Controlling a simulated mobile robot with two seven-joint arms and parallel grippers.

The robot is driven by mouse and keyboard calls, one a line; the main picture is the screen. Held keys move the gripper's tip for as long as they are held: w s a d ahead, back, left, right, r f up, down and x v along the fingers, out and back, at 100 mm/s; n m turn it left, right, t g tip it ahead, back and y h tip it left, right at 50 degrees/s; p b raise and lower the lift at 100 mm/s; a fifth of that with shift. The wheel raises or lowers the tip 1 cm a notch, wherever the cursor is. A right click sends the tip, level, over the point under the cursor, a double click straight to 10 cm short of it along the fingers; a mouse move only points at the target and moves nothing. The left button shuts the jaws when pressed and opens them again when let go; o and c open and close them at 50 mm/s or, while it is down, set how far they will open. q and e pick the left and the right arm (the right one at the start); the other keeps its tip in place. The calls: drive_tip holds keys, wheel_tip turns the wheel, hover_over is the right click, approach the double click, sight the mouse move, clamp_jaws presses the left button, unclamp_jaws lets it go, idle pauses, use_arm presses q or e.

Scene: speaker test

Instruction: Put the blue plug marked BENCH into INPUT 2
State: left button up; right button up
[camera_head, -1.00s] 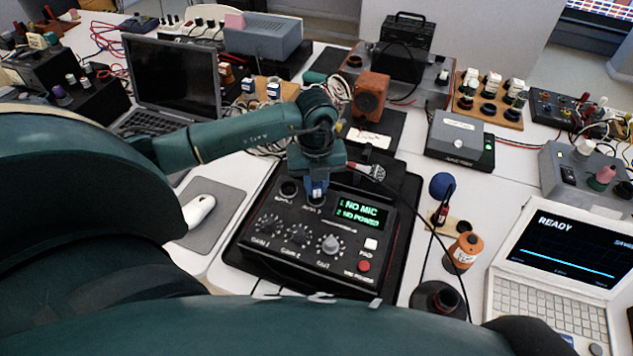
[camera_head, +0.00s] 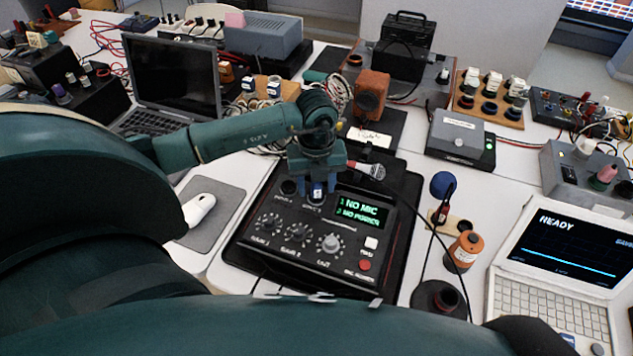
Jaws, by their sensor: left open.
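A blue plug (camera_head: 317,190) with a white mark stands upright at the right-hand input socket, INPUT 2, on the black mixer box (camera_head: 300,255). Its lettering is too small to read. My left gripper (camera_head: 317,188) is open above the box, with one finger on each side of the plug and a gap to it. The left-hand socket (camera_head: 288,188) looks dark and empty. My right gripper is not in view.
A microphone (camera_head: 368,170) lies just behind the box. A white laptop (camera_head: 565,255) reads READY. A mouse (camera_head: 199,209) and a dark laptop (camera_head: 172,75) are to the left.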

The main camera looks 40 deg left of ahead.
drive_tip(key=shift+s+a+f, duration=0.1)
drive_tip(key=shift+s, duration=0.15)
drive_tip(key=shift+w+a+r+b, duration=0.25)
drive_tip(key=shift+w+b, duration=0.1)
drive_tip(key=shift+b, duration=0.2)
use_arm(q)
wheel_tip(320, 180, up, 13)
drive_tip(key=shift+s, duration=0.15)
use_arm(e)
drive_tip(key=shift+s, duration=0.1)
